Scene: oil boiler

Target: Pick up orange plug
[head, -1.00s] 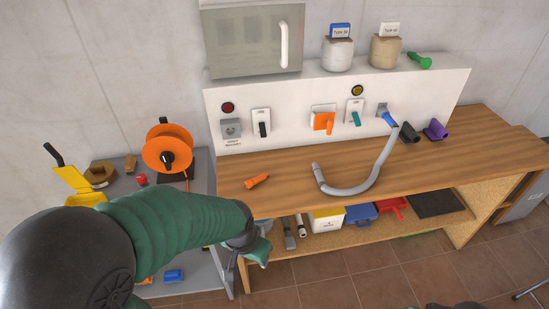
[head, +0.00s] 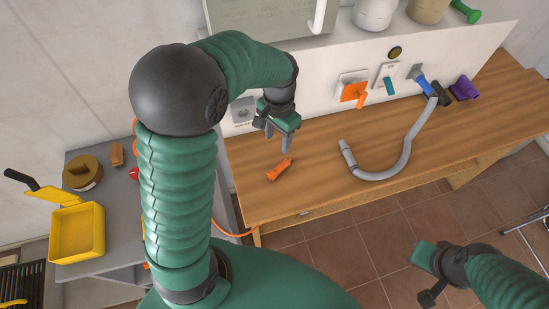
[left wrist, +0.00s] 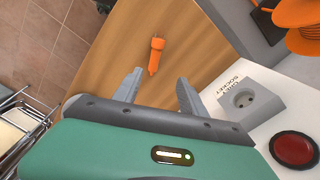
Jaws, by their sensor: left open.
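The orange plug (head: 279,169) lies on the wooden bench top (head: 320,140), near its front left part. It also shows in the left wrist view (left wrist: 154,55), lying on the wood beyond the fingertips. My left gripper (head: 277,144) is open and empty, above the bench and a little behind the plug, apart from it. In the left wrist view its two fingers (left wrist: 158,88) are spread, with the plug ahead of the gap between them. My right gripper (head: 425,275) is at the lower right over the floor, away from the bench; its jaw opening is unclear.
A grey hose (head: 385,174) curves across the bench to the right of the plug. The wall panel holds a grey socket (left wrist: 243,99) and an orange switch (head: 354,92). A yellow container (head: 77,232) stands on the left grey table. Bench around the plug is clear.

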